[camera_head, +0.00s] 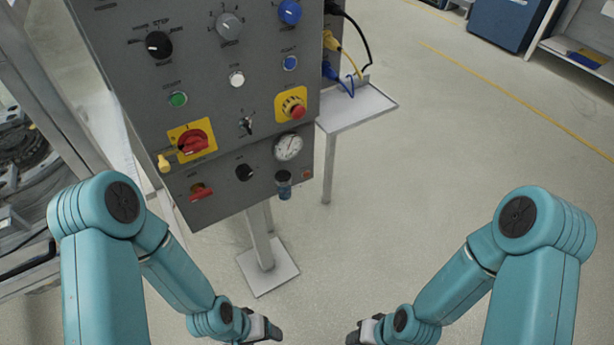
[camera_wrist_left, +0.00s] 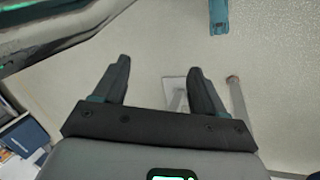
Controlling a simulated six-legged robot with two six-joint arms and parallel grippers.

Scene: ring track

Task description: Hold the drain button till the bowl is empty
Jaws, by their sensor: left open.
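A grey control panel (camera_head: 215,110) stands ahead on a post. At its lower right, under a round pressure gauge (camera_head: 288,147), hangs a small clear bowl (camera_head: 284,187) with a dark top and bluish contents. I cannot make out a drain button on it or the exact level inside. My left gripper (camera_head: 272,331) is low in front of the panel, apart from the bowl. In the left wrist view its two dark fingers (camera_wrist_left: 158,70) are spread with nothing between them. My right gripper (camera_head: 357,334) is low to the right, touching nothing visible; its fingers are too small to read.
The panel carries a red rotary switch (camera_head: 193,142), a red emergency stop (camera_head: 297,108), a green button (camera_head: 177,99) and a red lever (camera_head: 200,191). A small side shelf (camera_head: 358,108) juts out at right beside cables. Machinery stands at left.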

